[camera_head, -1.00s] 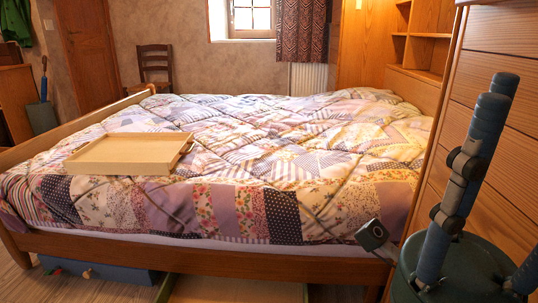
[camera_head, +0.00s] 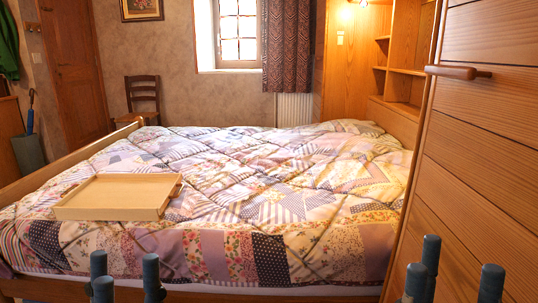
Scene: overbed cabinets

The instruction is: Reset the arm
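My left gripper (camera_head: 125,268) shows at the bottom edge, left of centre, with its blue-grey fingers pointing up and spread apart. My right gripper (camera_head: 457,268) shows at the bottom right, in front of the wooden cabinet, its fingers also up and apart. Both are open, with nothing seen between their fingers. The palms and arms are below the picture.
A bed with a patchwork quilt (camera_head: 270,185) fills the middle. A pale tray (camera_head: 118,196) lies on its left part. A wooden cabinet (camera_head: 490,120) with a horizontal handle (camera_head: 458,72) stands close on the right. A chair (camera_head: 142,97) stands beyond the bed.

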